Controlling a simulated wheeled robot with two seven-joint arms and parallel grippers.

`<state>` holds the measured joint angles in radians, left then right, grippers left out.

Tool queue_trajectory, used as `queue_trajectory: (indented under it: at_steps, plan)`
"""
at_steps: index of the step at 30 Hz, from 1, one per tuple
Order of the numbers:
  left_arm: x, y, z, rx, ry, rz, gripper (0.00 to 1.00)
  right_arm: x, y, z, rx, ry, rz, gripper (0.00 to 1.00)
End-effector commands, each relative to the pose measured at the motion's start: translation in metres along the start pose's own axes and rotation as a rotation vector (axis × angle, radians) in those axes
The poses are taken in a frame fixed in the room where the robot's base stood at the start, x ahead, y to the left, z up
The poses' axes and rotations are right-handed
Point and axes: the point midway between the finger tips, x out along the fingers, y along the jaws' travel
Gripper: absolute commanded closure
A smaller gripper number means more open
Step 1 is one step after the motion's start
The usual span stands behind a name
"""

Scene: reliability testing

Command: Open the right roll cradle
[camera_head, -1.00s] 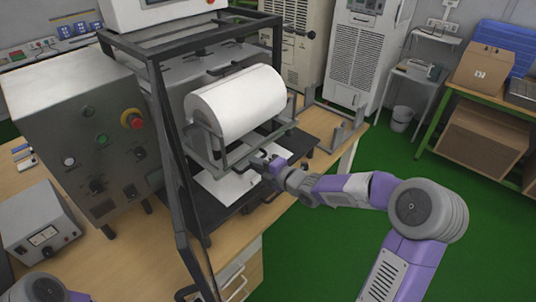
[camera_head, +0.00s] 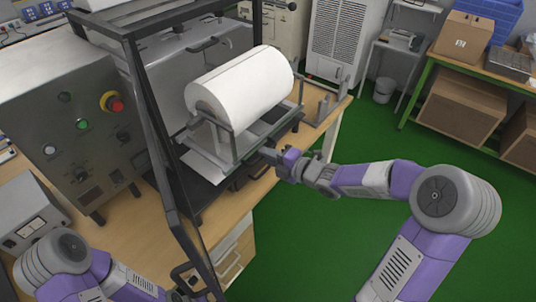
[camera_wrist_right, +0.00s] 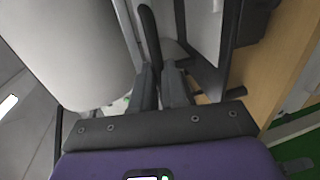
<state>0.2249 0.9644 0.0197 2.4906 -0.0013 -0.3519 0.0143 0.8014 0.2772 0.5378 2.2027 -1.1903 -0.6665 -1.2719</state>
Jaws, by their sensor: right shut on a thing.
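The roll cradle (camera_head: 238,151) is a grey metal frame that carries a large white paper roll (camera_head: 243,86). It stands out from the black-framed machine toward the table's front edge. My right gripper (camera_head: 268,155) is at the front of the cradle. In the right wrist view, its two dark fingers (camera_wrist_right: 161,84) are closed around a slim dark bar (camera_wrist_right: 149,32), which looks like the cradle's handle. The white roll (camera_wrist_right: 72,50) fills the left of that view.
A control box (camera_head: 70,120) with a red button stands left of the machine. The black frame post (camera_head: 160,160) rises between it and the cradle. A grey bracket (camera_head: 330,103) stands at the table's far right corner. Green floor (camera_head: 330,230) is open in front.

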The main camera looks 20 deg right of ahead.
Motion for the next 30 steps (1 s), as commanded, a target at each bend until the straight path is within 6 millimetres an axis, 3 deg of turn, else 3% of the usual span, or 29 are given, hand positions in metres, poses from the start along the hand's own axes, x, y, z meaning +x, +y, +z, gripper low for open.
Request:
queue_trajectory:
  at_steps: [1,2,7,17,30]
  plan:
    - [0.0,0.0,0.0,0.0,0.0,0.0,1.0,-0.001,-0.002,0.001,0.0,-0.003,-0.004,1.0]
    - [0.0,0.0,0.0,0.0,0.0,0.0,1.0,-0.002,-0.002,0.001,0.0,-0.003,-0.005,0.86]
    - [0.0,0.0,0.0,0.0,0.0,0.0,1.0,-0.001,-0.002,0.001,0.0,-0.002,-0.004,0.63]
    - [-0.002,0.001,0.0,0.0,0.0,0.0,1.0,-0.005,-0.001,0.001,-0.001,-0.003,-0.004,0.63]
    - [-0.017,0.006,0.001,0.0,0.0,0.0,1.0,-0.07,0.0,0.002,-0.001,-0.006,-0.006,0.63]
